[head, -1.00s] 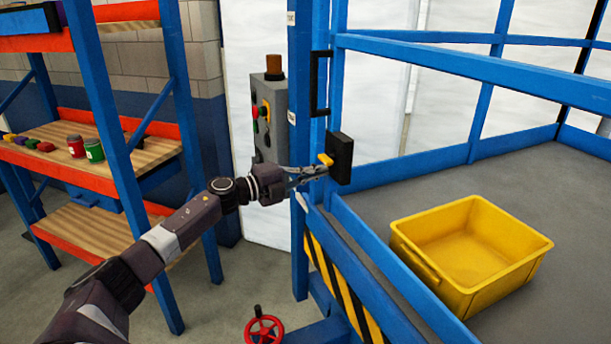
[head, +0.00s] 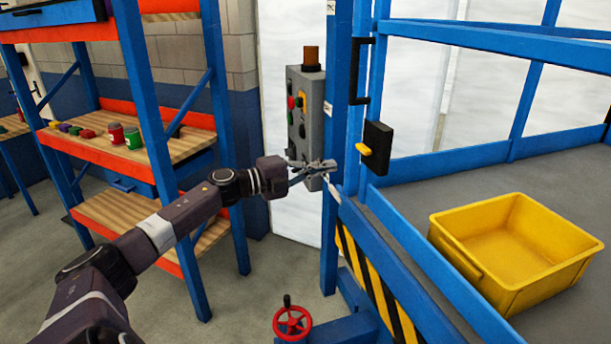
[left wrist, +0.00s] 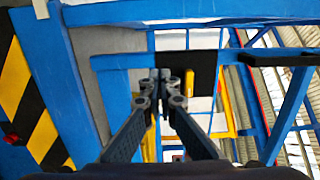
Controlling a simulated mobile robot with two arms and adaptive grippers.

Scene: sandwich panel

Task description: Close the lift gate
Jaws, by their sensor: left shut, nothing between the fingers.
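The lift gate's blue upright (head: 376,90) stands beside the blue post (head: 341,110). It carries a black pull handle (head: 361,70). Below is a black latch box (head: 378,142) with a yellow tab (head: 363,149) sticking out to the left. My left gripper (head: 332,168) is shut and empty, just left of the tab and a little lower, apart from it in the head view. In the left wrist view, the shut fingers (left wrist: 158,78) point toward the black box (left wrist: 190,60), with the yellow tab (left wrist: 189,83) just right of the fingertips. I cannot tell whether the latch is engaged. My right gripper is out of view.
A grey control box (head: 306,120) with buttons hangs behind my left gripper. A yellow crate (head: 475,285) sits on the grey platform at right. A red handwheel (head: 292,322) is below. An orange-and-blue shelf (head: 165,150) stands at left.

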